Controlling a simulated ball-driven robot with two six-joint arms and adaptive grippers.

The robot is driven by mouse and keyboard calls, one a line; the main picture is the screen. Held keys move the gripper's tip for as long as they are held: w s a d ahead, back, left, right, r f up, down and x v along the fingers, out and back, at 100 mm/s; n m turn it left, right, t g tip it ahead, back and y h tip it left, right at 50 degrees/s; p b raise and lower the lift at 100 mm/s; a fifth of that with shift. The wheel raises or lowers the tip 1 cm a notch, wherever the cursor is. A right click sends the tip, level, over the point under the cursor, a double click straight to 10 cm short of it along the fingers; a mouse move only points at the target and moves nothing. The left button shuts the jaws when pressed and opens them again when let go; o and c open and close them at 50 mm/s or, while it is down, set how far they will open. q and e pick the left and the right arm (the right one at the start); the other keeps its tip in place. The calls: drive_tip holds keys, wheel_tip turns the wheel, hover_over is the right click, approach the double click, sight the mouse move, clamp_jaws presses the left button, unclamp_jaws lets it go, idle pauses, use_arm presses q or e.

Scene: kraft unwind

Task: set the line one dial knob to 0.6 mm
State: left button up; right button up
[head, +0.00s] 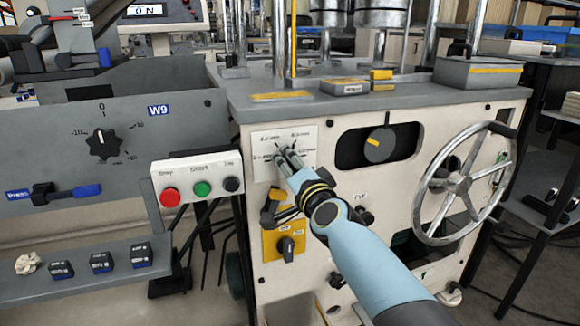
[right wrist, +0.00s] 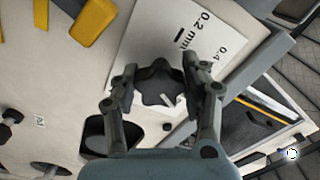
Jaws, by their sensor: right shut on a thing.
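The line one dial knob is a dark lobed knob (right wrist: 158,82) with a white pointer mark, in the middle of the right wrist view. It sits on a white scale plate (right wrist: 147,38), where "0.2 mm" and part of "0.4" can be read. The pointer slants to the lower right in that view; the label it faces is hidden. My right gripper (right wrist: 164,86) has a finger on each side of the knob and is shut on it. In the head view the right gripper (head: 288,157) covers most of the knob on the plate (head: 305,133). My left gripper is out of view.
Close below the plate is a yellow switch plate (head: 271,253) with a dark knob. To the right are a round dial with a yellow mark (head: 379,144) and a large handwheel (head: 464,183). A button box (head: 197,178) and a black W9 knob (head: 104,144) are at left.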

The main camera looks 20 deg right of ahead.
drive_tip(key=o, duration=1.2)
drive_tip(key=s, duration=1.2)
drive_tip(key=shift+d, duration=0.2)
drive_tip(key=s+d+f+n+g, duration=0.1)
drive_tip(key=s+f+n+g, duration=0.15)
drive_tip(key=s+f, duration=0.65)
drive_tip(key=s+d+f+n+g, duration=0.1)
drive_tip(key=s+d+f+g, duration=0.2)
drive_tip(key=f, duration=1.1)
drive_tip(key=s+f+n+g, duration=0.2)
drive_tip(key=s+f+g, duration=0.1)
drive_tip(key=s+f, duration=0.65)
drive_tip(key=s+d+f+n+g, duration=0.2)
drive_tip(key=s+f, duration=0.3)
drive_tip(key=s, duration=0.6)
drive_tip(key=s+d+f+n+g+h, duration=0.1)
drive_tip(key=s+d+f+n+g, duration=0.1)
drive_tip(key=s+f, duration=0.4)
drive_tip(key=s+d+f+n+g, duration=0.2)
drive_tip(key=s+f+g, duration=0.3)
drive_tip(key=s, duration=1)
drive_tip(key=shift+s+d+f+n+h, duration=0.15)
drive_tip(key=shift+s+d+f, duration=0.1)
drive_tip(key=shift+d, duration=0.15)
drive_tip(key=shift+s+d+f+n+h, duration=0.1)
drive_tip(key=shift+s+d+f+h, duration=0.1)
drive_tip(key=shift+d, duration=0.15)
